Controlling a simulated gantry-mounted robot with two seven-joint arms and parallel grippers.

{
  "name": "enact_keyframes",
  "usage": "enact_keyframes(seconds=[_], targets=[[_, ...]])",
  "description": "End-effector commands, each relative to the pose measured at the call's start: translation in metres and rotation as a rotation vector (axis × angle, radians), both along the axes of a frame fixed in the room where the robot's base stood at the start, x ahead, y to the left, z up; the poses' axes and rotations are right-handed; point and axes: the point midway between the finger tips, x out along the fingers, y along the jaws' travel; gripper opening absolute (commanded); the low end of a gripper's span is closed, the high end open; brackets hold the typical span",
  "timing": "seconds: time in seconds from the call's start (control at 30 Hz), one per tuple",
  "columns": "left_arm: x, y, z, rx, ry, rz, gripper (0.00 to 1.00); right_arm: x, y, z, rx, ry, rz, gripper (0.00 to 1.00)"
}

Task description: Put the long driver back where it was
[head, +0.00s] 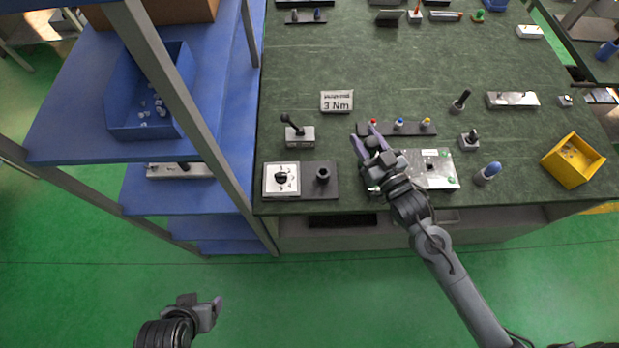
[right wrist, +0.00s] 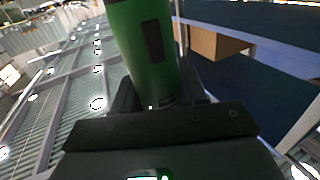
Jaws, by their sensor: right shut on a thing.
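My right gripper (head: 366,141) is over the near middle of the green bench, at the left end of a dark rack strip (head: 416,130) with red-, blue- and yellow-topped pieces. In the right wrist view it is shut on a green cylindrical thing (right wrist: 143,40) with a dark slot, seemingly the long driver's handle. Its far end runs out of that view, and the head view does not show it clearly. My left gripper (head: 203,299) is empty with its fingers apart, low over the green floor.
A metal plate (head: 440,178) lies right under my right arm. A yellow bin (head: 573,161) is at right, a blue shelf bin (head: 118,112) at left.

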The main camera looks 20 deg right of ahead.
Motion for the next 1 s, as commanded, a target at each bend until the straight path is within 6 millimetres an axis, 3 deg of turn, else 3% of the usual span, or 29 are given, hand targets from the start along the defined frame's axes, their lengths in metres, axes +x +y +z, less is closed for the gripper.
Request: enact_keyframes(seconds=[0.17, 0.6, 1.0], targets=[[0.001, -0.002, 0.001, -0.007, -0.003, 0.004, 0.7, 0.009, 0.015, -0.017, 0.004, -0.004, 0.001, 0.0], [0.002, -0.004, 0.002, -0.014, -0.005, 0.009, 0.7, 0.061, 0.076, -0.065, 0.003, -0.004, 0.0, 0.0], [0.001, -0.001, 0.002, -0.002, -0.004, 0.0, 0.7, 0.07, 0.088, -0.087, -0.001, -0.002, 0.001, 0.0]])
